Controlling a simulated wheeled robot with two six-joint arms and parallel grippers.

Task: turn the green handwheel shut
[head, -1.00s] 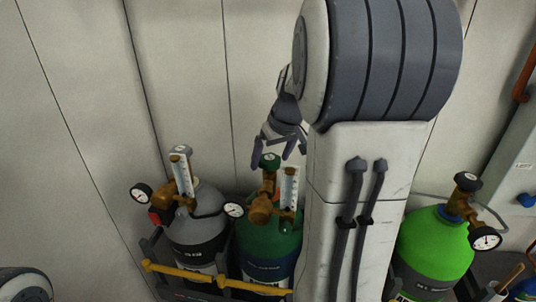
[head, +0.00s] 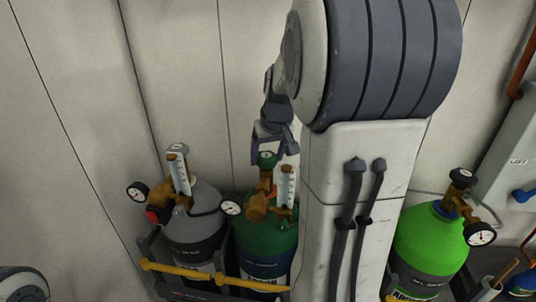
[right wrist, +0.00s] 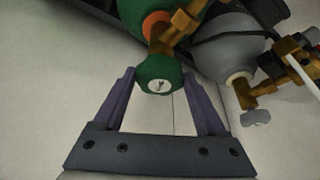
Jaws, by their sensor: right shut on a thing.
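The green handwheel (head: 267,159) tops the brass valve of the dark green cylinder (head: 262,240). My right gripper (head: 270,152) comes down over it from above and is shut on it. In the right wrist view the green handwheel (right wrist: 158,74) sits between the fingertips of my right gripper (right wrist: 160,76), with a pale marked disc at its centre. Part of the handwheel is hidden by the fingers in the head view. My left gripper is out of view.
A grey cylinder (head: 192,235) with gauges stands left of the dark green one, behind a yellow bar (head: 180,272). A flowmeter tube (head: 286,186) rises close beside the handwheel. A bright green cylinder (head: 428,240) stands at the right. The wall is behind.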

